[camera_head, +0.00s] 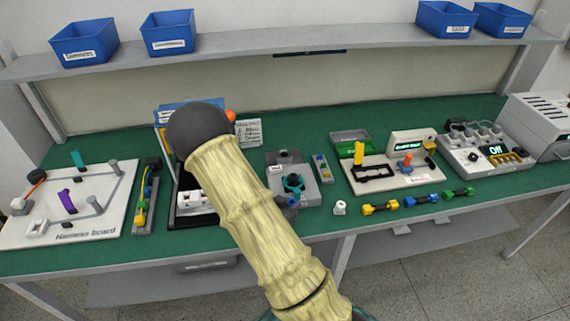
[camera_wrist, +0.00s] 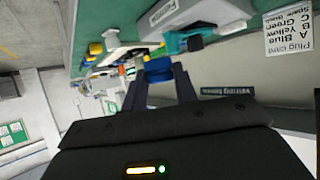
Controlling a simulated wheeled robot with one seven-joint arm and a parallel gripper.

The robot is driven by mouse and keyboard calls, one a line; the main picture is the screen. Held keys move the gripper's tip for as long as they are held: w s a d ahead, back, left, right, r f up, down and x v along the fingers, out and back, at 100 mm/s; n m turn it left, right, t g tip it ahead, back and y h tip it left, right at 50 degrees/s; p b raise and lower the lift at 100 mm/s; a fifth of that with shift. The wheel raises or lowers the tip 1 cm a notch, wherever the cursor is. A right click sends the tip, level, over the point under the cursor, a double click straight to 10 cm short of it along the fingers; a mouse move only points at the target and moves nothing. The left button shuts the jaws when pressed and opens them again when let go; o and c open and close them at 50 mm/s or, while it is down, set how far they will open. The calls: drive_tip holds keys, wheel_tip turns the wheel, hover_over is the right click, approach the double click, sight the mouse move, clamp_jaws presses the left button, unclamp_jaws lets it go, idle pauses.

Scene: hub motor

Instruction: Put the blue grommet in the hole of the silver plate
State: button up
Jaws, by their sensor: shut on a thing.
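My gripper (camera_wrist: 160,77) is shut on a small blue piece, the blue grommet (camera_wrist: 157,64), held between the dark fingertips in the wrist view. In the head view my pale-sleeved arm crosses the middle of the bench, and only a small dark part of my gripper (camera_head: 288,203) shows at its right edge. Whether gripper and plate touch is unclear. The plate's hole cannot be made out, and my arm hides part of this area.
A white harness board (camera_head: 105,220) with pegs lies at left. A narrow tray (camera_head: 321,168) stands right of the plate. A white cup-like part (camera_head: 340,207) and coloured connectors (camera_head: 380,207) lie along the front. A power unit (camera_head: 489,150) stands at right. A shelf (camera_head: 270,40) holds blue bins.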

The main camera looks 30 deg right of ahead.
drive_tip(key=w+a+r+n+t+y+p, duration=0.6)
drive_tip(key=a+r+n+y+p, duration=0.3)
drive_tip(key=a+n+p, duration=0.3)
drive_tip(key=a+y+p, duration=0.1)
drive_tip(key=p, duration=0.2)
drive_tip(key=shift+r+y, duration=0.3)
drive_tip(key=shift+w+a, duration=0.1)
